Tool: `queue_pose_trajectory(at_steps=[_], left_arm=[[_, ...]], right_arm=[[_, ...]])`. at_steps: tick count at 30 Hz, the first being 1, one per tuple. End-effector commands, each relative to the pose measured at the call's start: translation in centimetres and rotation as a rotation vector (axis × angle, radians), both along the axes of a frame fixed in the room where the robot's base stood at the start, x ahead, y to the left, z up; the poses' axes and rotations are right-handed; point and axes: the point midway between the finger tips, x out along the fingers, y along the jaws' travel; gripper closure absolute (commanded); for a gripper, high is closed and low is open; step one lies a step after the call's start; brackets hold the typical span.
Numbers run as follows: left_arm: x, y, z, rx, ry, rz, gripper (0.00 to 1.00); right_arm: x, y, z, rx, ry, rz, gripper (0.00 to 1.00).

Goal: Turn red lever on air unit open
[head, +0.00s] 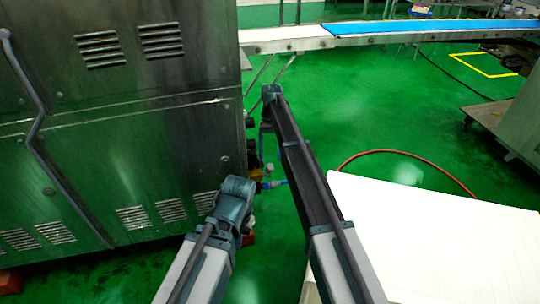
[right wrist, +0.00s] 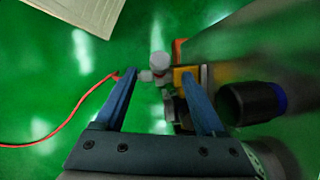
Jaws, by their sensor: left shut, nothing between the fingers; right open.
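The air unit (head: 256,172) is at the right side of the steel machine in the head view, largely hidden by my arms. In the right wrist view it shows a yellow block (right wrist: 186,76), a grey fitting (right wrist: 159,63) and a black cylinder with a blue end (right wrist: 250,103). A red-orange piece (right wrist: 178,49) beside the yellow block may be the red lever; it is blurred. My right gripper (right wrist: 158,74) is open, with the grey fitting showing between its fingertips; contact cannot be told. My left gripper (head: 247,222) is shut and empty, low beside the machine.
The steel machine (head: 130,120) fills the left side. A white surface (head: 420,235) lies at the lower right. A red hose (head: 400,153) crosses the open green floor (head: 370,110). A blue conveyor (head: 430,27) runs across the back.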

Motion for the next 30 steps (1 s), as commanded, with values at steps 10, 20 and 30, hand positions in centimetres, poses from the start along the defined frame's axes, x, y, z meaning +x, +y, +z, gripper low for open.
queue_pose_trajectory(at_steps=[10,20,30], left_arm=[[0.0,0.1,6.0,0.003,0.000,-0.004,1.00],[0.0,0.1,6.9,0.006,0.001,0.000,1.00],[0.0,0.1,6.5,0.005,0.000,0.000,1.00]], right_arm=[[2.2,-0.3,6.0,0.000,0.000,0.000,0.28],[2.7,-0.3,6.9,0.000,0.000,0.000,0.28],[2.6,-0.9,6.4,-0.004,-0.013,-0.046,0.68]])
